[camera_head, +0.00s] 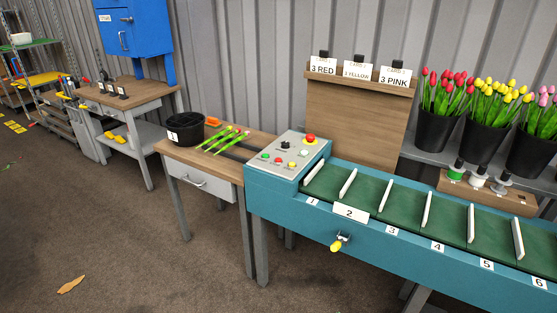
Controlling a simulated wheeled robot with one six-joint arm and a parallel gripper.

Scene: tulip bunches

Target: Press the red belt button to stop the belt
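The belt (385,188) is a green conveyor in a teal frame (320,220), with upright white dividers and number labels 1 to 6 along its front. A light grey control panel (303,160) sits at its left end. On the panel is a large red mushroom button (310,138) on a yellow base. A small green button (265,156) and a small red button (278,160) are near the panel's front left. Which red button is the belt button cannot be told from the markings. My gripper is not in view.
Buckets of tulips (435,134) stand on a shelf at right. A yellow-knobbed valve or handle (337,244) juts from the belt's front. Floor at front left is mostly clear.

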